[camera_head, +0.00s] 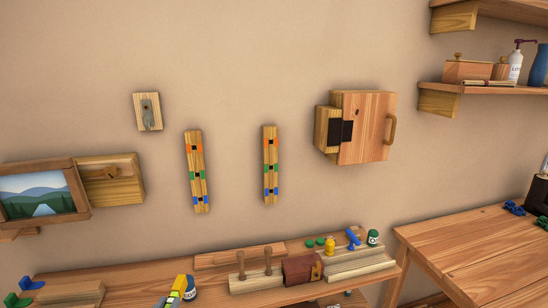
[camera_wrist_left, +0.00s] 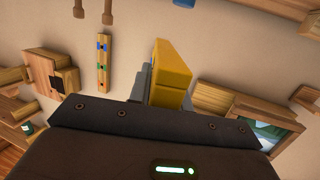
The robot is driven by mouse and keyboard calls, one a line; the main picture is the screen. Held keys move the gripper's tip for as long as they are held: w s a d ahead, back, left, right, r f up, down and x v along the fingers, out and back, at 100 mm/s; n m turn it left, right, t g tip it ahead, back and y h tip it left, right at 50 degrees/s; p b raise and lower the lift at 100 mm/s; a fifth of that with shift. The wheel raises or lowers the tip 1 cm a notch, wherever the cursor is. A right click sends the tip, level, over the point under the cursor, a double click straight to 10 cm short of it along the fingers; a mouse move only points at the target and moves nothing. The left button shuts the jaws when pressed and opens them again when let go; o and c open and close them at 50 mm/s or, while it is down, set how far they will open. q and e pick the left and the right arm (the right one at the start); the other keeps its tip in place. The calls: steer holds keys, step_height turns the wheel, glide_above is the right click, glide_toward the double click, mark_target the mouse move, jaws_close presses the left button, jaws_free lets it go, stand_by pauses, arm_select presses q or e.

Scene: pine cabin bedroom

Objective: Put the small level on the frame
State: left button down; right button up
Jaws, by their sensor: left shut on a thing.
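The small level is a yellow bar (camera_wrist_left: 172,75) between the grey fingers of my left gripper (camera_wrist_left: 158,84) in the left wrist view, and the gripper is shut on it. In the head view, the yellow level (camera_head: 177,289) shows at the bottom edge, low in front of the shelf, with most of my gripper out of the picture. The picture frame (camera_head: 78,185) is wooden around a mountain landscape and hangs at the far left beside a wooden block. It also shows at the lower right of the wrist view (camera_wrist_left: 235,110). The held level is apart from it. My right gripper is not in view.
A wooden shelf (camera_head: 125,281) below carries wooden holders, pegs and small bottles. Two striped wooden strips (camera_head: 197,171) (camera_head: 270,163), a hook plate (camera_head: 148,111) and a wooden cabinet (camera_head: 366,127) are on the wall. A table (camera_head: 465,250) stands at the right. Wall between them is bare.

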arm_select(q)
steer(key=d+r+h, duration=0.1)
steer(key=d+r, duration=0.2)
steer(key=d, duration=0.3)
steer(key=shift+w+r+m, duration=0.15)
steer(key=shift+w+m, duration=0.15)
steer(key=shift+m, duration=0.1)
